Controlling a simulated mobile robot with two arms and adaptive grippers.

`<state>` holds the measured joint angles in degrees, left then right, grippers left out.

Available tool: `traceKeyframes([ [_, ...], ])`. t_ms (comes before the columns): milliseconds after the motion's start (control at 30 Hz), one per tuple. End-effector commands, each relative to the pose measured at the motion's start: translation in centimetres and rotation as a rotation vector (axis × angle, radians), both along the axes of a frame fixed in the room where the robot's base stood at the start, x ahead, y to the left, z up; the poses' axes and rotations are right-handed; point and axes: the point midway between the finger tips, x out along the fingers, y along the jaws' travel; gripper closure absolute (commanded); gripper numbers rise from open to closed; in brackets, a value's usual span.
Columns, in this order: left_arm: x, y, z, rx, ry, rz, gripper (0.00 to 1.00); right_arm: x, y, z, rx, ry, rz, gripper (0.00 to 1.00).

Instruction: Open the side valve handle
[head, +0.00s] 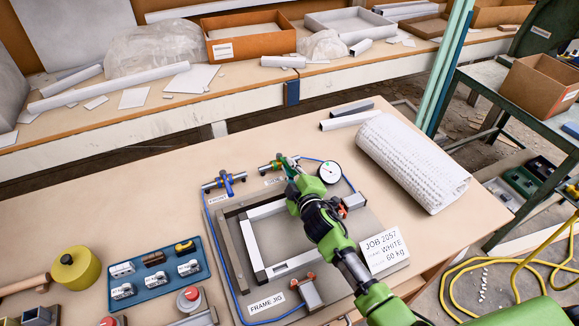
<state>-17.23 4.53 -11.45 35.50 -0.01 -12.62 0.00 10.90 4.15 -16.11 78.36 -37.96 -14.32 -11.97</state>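Two valves stand at the back edge of the frame jig (350,285). The left valve has a blue handle (228,184). The valve to its right (268,167) has brass-coloured ends, and its handle is mostly hidden by my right gripper. My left gripper is out of view.
A round gauge (330,172) stands close right of my gripper, with blue hose around the jig. A white roll (412,162) lies further right. Bench left of the valves is clear.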

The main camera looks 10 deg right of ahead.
Motion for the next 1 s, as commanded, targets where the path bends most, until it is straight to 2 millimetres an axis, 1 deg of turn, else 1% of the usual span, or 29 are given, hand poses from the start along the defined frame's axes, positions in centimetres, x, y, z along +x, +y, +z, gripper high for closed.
traceKeyframes([
  [267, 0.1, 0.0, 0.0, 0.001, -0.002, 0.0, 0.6, 0.0, 0.1, 0.0, 0.0, 0.0, 0.0, 0.82],
  [333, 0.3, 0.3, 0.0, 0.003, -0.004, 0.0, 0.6, -0.1, 0.0, 0.0, 0.0, 0.0, 0.0, 0.82],
  [467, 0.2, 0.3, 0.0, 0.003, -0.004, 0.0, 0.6, -0.6, -0.1, 0.0, 0.0, 0.001, 0.0, 0.82],
  [567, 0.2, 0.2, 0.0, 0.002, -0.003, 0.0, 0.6, -1.7, -0.2, 0.2, 0.0, 0.0, 0.0, 0.82],
  [667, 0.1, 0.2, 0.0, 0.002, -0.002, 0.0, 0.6, -3.2, -0.2, 0.5, -0.001, 0.002, 0.001, 0.82],
  [900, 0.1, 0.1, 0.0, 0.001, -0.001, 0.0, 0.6, -7.7, -0.5, 1.5, 0.001, 0.003, 0.001, 0.82],
  [1000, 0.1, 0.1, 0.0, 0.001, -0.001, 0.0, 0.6, -9.2, -0.7, 1.9, 0.0, 0.002, 0.001, 0.82],
])
